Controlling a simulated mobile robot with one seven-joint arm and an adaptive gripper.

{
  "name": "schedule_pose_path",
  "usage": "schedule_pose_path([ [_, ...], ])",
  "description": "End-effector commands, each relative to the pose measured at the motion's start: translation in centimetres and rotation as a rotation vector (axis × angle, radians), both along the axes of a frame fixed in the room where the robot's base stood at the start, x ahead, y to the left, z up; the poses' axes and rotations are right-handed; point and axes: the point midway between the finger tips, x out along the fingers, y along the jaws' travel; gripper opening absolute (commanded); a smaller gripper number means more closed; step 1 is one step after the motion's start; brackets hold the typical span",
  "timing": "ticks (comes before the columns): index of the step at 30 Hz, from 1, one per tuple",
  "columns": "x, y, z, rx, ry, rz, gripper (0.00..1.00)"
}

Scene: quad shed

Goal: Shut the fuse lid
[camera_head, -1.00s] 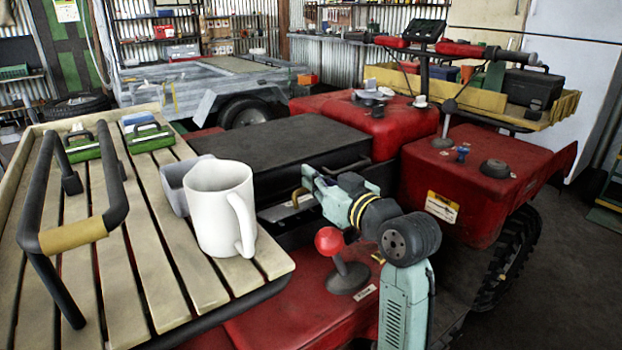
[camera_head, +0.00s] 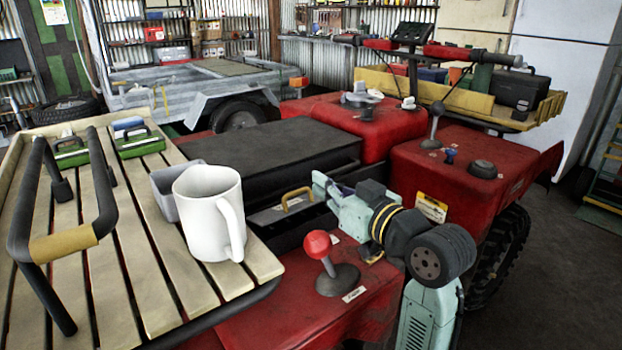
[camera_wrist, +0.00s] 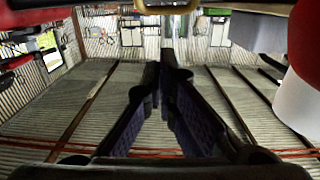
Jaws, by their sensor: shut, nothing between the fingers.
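A dark flat panel with a tan handle (camera_head: 297,198), which looks like the fuse lid, shows in the head view between the black seat and the red body. I cannot tell how far its lid stands open. My gripper (camera_wrist: 163,76) is shut and empty in the wrist view, its two dark fingers meeting at the tips. In the head view my arm reaches left toward the panel, its end just right of the handle; the fingertips are hard to make out there. A yellow bar at the wrist view's top edge (camera_wrist: 166,7) may be the handle.
A red ball-topped lever (camera_head: 318,246) stands in front of the panel, close to my arm. A white mug (camera_head: 210,212) and a grey container (camera_head: 168,187) stand on the slatted rack (camera_head: 136,262) at left. The black box top (camera_head: 265,148) lies behind.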

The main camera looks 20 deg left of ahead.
Motion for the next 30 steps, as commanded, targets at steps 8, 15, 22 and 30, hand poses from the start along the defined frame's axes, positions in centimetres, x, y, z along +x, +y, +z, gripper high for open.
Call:
schedule_pose_path([
  [8, 0.3, 0.6, 1.6, -0.075, 0.054, 0.040, 0.00],
  [15, 1.8, 2.6, 4.7, -0.288, 0.220, 0.060, 0.00],
  [22, 2.2, 2.8, 6.4, -0.421, 0.328, 0.017, 0.00],
  [30, 3.2, 4.0, 5.4, -0.439, 0.350, 0.009, 0.00],
])
